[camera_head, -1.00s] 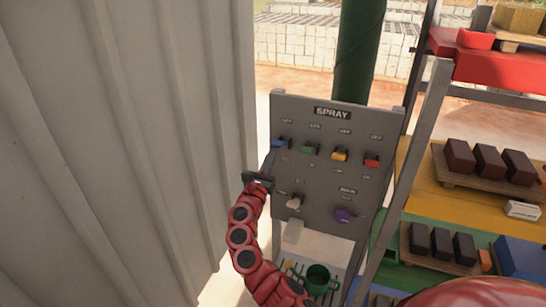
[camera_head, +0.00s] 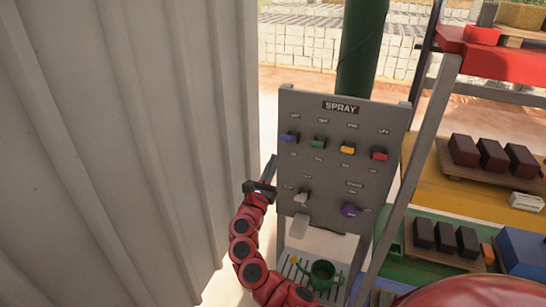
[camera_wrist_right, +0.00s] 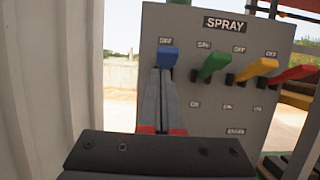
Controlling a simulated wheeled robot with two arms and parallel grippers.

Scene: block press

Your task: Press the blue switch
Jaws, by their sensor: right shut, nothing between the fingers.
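The blue switch (camera_head: 289,138) is the leftmost lever in the upper row on the grey SPRAY panel (camera_head: 330,180). It also shows in the right wrist view (camera_wrist_right: 167,57), where it sticks out toward the camera, just beyond my fingertips. My right gripper (camera_head: 273,158) is shut and empty, left of the panel and a little below the blue switch in the head view. In the right wrist view its closed fingertips (camera_wrist_right: 162,72) overlap the lower edge of the blue switch; I cannot tell whether they touch it. My left gripper is not in view.
Green (camera_head: 317,144), yellow (camera_head: 347,150) and red (camera_head: 379,155) switches sit right of the blue one. A white lever (camera_head: 302,197) and a purple knob (camera_head: 349,210) are below. A corrugated wall (camera_head: 120,150) stands close on the left; shelves with bricks are on the right.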

